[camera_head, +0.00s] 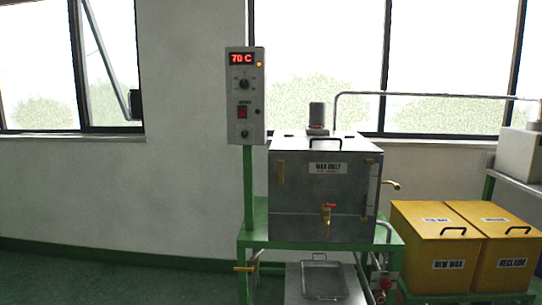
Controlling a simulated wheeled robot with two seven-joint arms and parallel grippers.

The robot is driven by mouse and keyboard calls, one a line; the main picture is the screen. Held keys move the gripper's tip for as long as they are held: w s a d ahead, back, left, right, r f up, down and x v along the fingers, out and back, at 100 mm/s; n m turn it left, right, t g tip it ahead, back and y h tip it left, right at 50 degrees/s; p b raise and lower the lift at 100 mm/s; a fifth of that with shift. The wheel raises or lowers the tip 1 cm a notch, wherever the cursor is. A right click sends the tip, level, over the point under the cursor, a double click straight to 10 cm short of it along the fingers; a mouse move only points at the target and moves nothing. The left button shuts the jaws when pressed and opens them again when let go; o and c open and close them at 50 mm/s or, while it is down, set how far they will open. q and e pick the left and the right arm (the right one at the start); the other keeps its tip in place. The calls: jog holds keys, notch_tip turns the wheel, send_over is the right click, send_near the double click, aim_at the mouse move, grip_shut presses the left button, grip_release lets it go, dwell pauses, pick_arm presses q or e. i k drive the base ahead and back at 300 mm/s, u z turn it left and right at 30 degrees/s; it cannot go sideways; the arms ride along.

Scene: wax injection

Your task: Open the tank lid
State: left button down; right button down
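A square grey metal wax tank (311,200) stands on a green frame, right of the picture's middle. Its flat lid (300,144) lies shut on top, with a dark handle (326,140) near the front edge. A grey cylinder (317,115) stands upright at the back of the lid. A label and a small tap (327,218) with a red part are on the tank's front. Neither of my grippers shows in this view.
A control box (245,95) reading 70 C stands on a green post left of the tank. Two yellow bins (436,241) sit at the right. A metal tray (323,279) lies below the tap. Floor at the left is clear.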

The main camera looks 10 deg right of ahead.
aim_at(279, 144)
jog(key=u, duration=0.75)
jog(key=i, duration=1.45)
jog(key=z, duration=0.8)
